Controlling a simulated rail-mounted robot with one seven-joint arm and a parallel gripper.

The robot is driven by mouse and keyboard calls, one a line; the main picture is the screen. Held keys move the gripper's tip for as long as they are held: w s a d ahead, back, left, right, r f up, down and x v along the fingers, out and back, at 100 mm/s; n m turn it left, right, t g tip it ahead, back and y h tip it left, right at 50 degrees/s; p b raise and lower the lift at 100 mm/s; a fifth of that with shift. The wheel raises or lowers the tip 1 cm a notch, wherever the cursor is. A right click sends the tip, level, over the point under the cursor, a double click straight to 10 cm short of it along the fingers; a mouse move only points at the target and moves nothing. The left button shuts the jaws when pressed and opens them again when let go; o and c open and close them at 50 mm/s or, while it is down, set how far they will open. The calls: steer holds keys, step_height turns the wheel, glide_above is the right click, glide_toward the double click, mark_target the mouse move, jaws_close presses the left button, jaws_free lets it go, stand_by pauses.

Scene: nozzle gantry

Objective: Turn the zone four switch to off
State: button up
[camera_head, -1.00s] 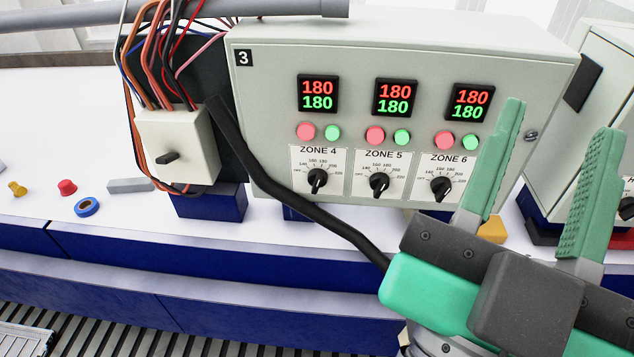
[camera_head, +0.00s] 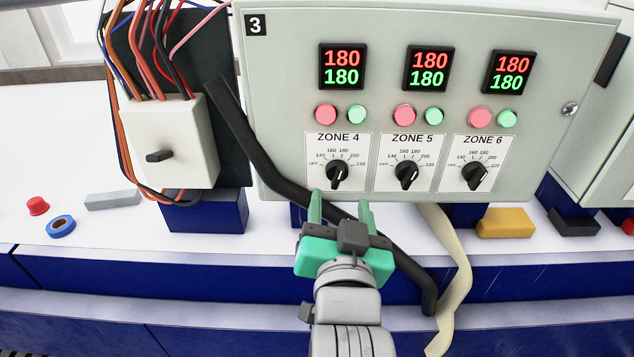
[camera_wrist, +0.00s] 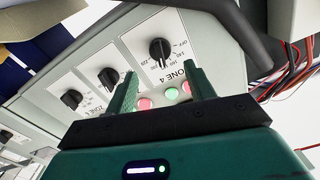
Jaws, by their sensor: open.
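The zone four switch (camera_head: 338,176) is a black rotary knob on a white dial plate labelled ZONE 4, at the left of the control box (camera_head: 275,150). Its dial runs from OFF at the left through several numbers. In the wrist view the knob (camera_wrist: 160,50) sits just beyond my fingertips, slightly left of the gap's middle. My gripper (camera_head: 341,205), with green fingers, is open and empty. It is just below the zone four knob in the head view, and the fingers do not enclose the knob.
Knobs for zone five (camera_head: 407,174) and zone six (camera_head: 475,176) sit to the right. A black bent tube (camera_head: 270,170) crosses in front of the box and passes by my gripper. A white switch box (camera_head: 170,140) with wires stands left.

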mark_target(338, 179)
steer(key=w, duration=0.3)
steer(key=w+p, duration=0.1)
steer(key=w, duration=0.2)
steer(key=shift+w+a, duration=0.2)
steer(key=shift+w, duration=0.05)
steer(key=c, duration=1)
